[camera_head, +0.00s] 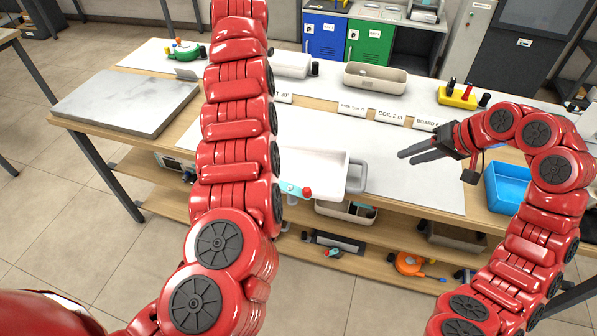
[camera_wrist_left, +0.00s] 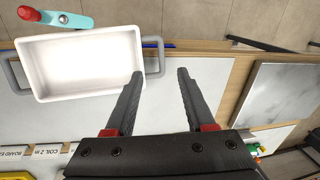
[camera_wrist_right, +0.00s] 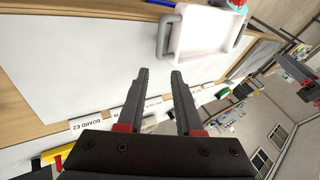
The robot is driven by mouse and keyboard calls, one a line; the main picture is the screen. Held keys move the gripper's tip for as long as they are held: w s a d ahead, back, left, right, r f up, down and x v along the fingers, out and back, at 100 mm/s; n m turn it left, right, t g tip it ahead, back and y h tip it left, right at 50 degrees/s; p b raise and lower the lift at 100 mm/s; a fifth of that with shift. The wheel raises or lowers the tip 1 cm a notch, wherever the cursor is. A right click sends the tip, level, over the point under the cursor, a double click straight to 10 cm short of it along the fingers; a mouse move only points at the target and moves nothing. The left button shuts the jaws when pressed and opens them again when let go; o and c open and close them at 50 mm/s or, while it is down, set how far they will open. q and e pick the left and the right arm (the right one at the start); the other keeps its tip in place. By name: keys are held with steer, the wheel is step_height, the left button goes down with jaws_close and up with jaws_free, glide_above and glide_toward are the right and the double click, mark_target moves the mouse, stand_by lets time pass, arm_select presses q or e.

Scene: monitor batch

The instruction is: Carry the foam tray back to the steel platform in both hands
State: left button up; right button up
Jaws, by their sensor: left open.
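The foam tray (camera_head: 322,170) is a white, empty, shallow tray with grey side handles, at the table's front edge; my left arm hides its left part in the head view. It also shows in the left wrist view (camera_wrist_left: 85,65) and right wrist view (camera_wrist_right: 203,32). The steel platform (camera_head: 125,100) is a grey slab on the table's left end. My left gripper (camera_wrist_left: 160,73) is open and empty, beside one tray handle (camera_wrist_left: 152,60), not around it. My right gripper (camera_head: 402,156) is open and empty, right of the other handle (camera_head: 357,176), apart from it.
A teal piece with a red knob (camera_head: 295,190) is at the tray's near side. A beige bin (camera_head: 375,78), label cards (camera_head: 390,115) and a yellow holder (camera_head: 457,97) line the table's back. A blue bin (camera_head: 508,187) stands right. The white mat (camera_head: 415,185) right of the tray is clear.

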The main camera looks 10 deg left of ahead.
mark_target(365, 171)
steer(key=shift+w, duration=0.1)
arm_select(q)
steer(key=a+f, duration=0.1)
steer(key=f, duration=0.4)
steer(key=a+f, duration=0.1)
steer(key=f, duration=0.5)
steer(key=a+f, duration=0.1)
steer(key=f, duration=0.5)
steer(key=shift+w+f, duration=0.1)
steer(key=shift+w, duration=0.05)
arm_select(e)
steer(key=x, duration=1.7)
steer(key=shift+w+a, duration=0.2)
arm_select(q)
steer(key=c, duration=0.6)
arm_select(e)
jaws_close()
arm_select(q)
steer(key=shift+c, duration=1.3)
jaws_close()
steer(key=shift+d, duration=0.15)
arm_select(e)
steer(key=shift+a, duration=0.1)
